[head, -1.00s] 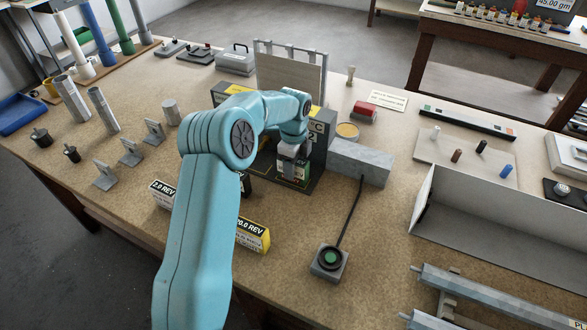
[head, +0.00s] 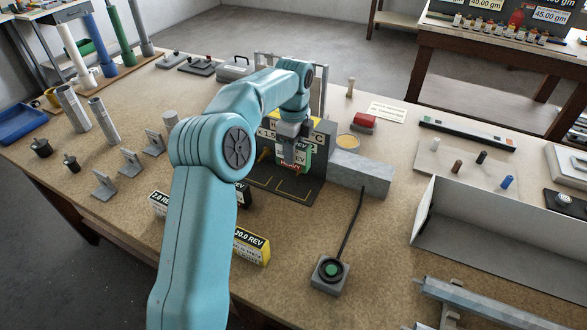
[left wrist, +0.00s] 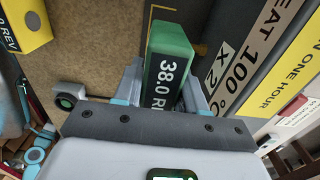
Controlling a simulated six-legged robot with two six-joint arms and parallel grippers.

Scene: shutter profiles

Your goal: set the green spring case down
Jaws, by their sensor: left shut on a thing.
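The green spring case (left wrist: 170,45), with a white-on-black "38.0 REV" label, is between the two fingers of my left gripper (left wrist: 163,88) in the left wrist view. In the head view the left gripper (head: 292,132) is shut on the case (head: 301,155), whose lettered face partly shows. The case is in front of the dark upright panel (head: 319,138) and appears above the dark base plate (head: 285,187) with yellow lines. Any gap under the case is hard to judge. My right gripper is not in view.
A grey block (head: 362,176) stands right of the plate. A yellow-topped "20.0 REV" case (head: 250,246) and a "2.0 REV" case (head: 158,202) stand nearer. A green button box (head: 330,273) with a cable lies front right. Bare table lies between it and the white tray (head: 500,245).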

